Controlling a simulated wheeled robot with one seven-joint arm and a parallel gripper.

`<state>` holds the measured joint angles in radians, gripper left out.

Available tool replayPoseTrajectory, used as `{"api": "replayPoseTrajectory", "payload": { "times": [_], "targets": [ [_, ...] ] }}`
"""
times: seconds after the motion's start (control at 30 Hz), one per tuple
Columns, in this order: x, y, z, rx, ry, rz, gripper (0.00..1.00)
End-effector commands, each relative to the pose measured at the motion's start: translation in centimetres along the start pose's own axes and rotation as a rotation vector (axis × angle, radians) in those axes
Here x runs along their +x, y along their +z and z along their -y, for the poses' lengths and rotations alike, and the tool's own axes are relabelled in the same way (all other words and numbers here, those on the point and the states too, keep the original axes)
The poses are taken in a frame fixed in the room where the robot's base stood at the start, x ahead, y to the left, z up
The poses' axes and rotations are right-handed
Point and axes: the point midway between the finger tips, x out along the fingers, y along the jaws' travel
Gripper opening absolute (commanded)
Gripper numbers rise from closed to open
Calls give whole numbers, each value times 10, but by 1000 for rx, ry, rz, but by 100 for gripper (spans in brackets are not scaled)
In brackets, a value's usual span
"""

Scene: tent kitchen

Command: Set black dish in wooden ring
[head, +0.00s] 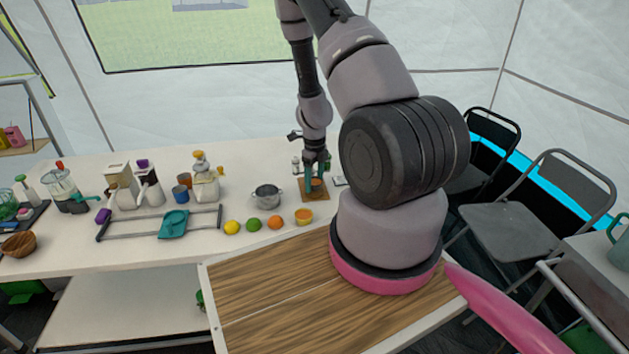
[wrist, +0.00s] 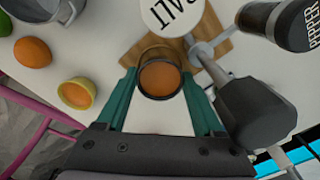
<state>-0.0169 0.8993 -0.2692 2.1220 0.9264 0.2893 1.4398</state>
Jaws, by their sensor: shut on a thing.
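My gripper (head: 316,172) is low over the long white table, its teal fingers pointing down. In the wrist view, the fingers (wrist: 159,82) are closed on both sides of the black dish (wrist: 148,94). The dish has a round dark rim and looks orange-brown inside. It is over the near part of a wooden board (wrist: 216,46), which also shows under the gripper in the head view (head: 314,195). I cannot tell whether the dish touches the board.
A salt shaker (wrist: 172,10) and pepper shaker (wrist: 280,22) stand close beyond the dish. A black-handled metal tool (wrist: 258,112) lies close right. Left are a metal pot (head: 267,196), an orange (head: 275,222) and a small yellow bowl (head: 304,217). Bare tabletop shows nearer than the dish.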

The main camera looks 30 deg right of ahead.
Motion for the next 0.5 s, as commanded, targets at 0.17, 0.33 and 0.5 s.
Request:
{"api": "replayPoseTrajectory", "payload": {
  "times": [0.17, 0.33, 0.5],
  "targets": [
    [0, 0, 0, 0, 0, 0, 38],
    [1, 0, 0, 0, 0, 0, 38],
    [4, 0, 0, -1, 0, -1, 38]
  ]
}}
